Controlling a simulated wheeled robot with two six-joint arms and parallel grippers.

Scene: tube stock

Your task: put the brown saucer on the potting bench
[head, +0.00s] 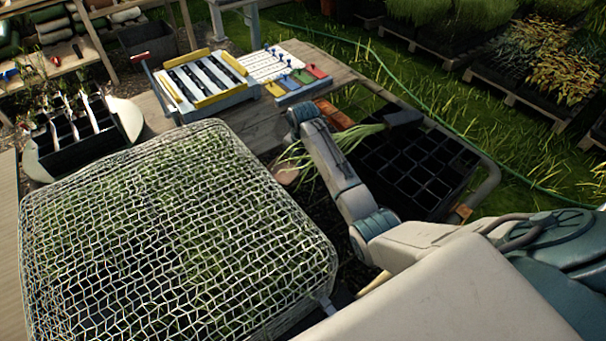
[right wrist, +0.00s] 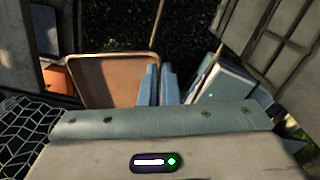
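The brown saucer (right wrist: 105,80) shows in the right wrist view as a shallow, rimmed square with rounded corners, left of my fingers. A pinkish-brown piece, probably the same saucer (head: 285,173), shows in the head view beside my right forearm, mostly hidden. My right gripper (right wrist: 159,72) has its two blue fingers close together at the saucer's right edge. I cannot tell whether the rim is between them. In the head view the arm hides those fingers. A weathered wooden surface (head: 340,76), possibly the potting bench, lies at the back. My left gripper is not in view.
A large wire mesh cover (head: 170,230) fills the left front. A black cell tray (head: 420,165) and green leaves stand right of my arm. A green hose (head: 440,115) crosses the grass.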

